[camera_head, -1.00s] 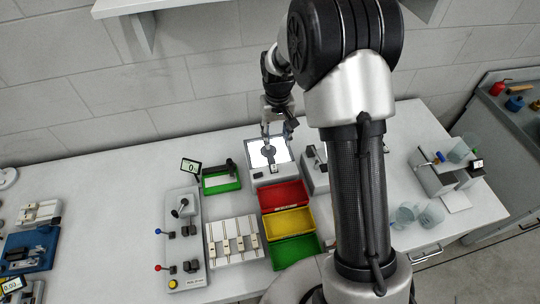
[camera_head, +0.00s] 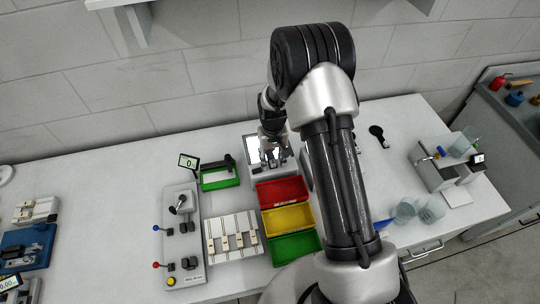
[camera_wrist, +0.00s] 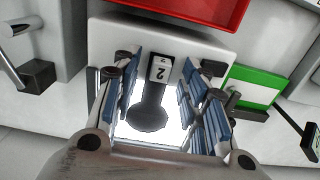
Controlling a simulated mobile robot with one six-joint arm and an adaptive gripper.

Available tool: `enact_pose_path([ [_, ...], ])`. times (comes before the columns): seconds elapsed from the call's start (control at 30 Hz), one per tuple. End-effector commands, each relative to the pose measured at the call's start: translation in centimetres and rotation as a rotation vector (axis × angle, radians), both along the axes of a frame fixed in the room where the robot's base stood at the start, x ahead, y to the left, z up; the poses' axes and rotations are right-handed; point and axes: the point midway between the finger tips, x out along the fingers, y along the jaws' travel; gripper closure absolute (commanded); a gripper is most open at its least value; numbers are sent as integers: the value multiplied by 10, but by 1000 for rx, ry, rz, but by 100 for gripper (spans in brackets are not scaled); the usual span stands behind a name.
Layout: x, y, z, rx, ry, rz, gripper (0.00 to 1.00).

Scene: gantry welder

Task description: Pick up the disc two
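Disc two is a dark paddle with a round end (camera_wrist: 147,119) and a white label (camera_wrist: 160,68) marked "2". It lies on the bright panel of a white box (camera_wrist: 200,45) in the wrist view. My gripper (camera_wrist: 163,100) is open, with a blue-padded finger on each side of the disc's handle and a visible gap to it. In the head view my gripper (camera_head: 270,152) is over the lit box (camera_head: 254,173) and largely hides the disc. Whether the fingertips reach the panel's height is unclear.
Red (camera_head: 281,190), yellow (camera_head: 288,217) and green (camera_head: 295,246) bins stand in front of the box. A green-framed stand (camera_head: 219,184) is to its left. Another black paddle (camera_head: 378,133) lies to the right, beyond my arm. The wall (camera_head: 200,70) is behind.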

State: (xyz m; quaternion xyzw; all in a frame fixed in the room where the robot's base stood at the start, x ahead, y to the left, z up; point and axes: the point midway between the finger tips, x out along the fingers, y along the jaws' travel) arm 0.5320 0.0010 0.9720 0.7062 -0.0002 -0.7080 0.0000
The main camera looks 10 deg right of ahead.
Motion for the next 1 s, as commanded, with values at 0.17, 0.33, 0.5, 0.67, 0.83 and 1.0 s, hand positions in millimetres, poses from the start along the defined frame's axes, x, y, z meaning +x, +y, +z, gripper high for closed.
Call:
enact_pose_path([
  [0.17, 1, 0, -2, 0, -3, 0, 60],
  [0.33, 1, 0, -2, 0, -3, 0, 67],
  [0.5, 1, 0, -2, 0, -3, 0, 79],
  [0.67, 1, 0, -2, 0, -2, 0, 89],
  [0.83, 1, 0, -2, 0, -2, 0, 98],
  [1.0, 1, 0, -2, 0, -3, 0, 100],
])
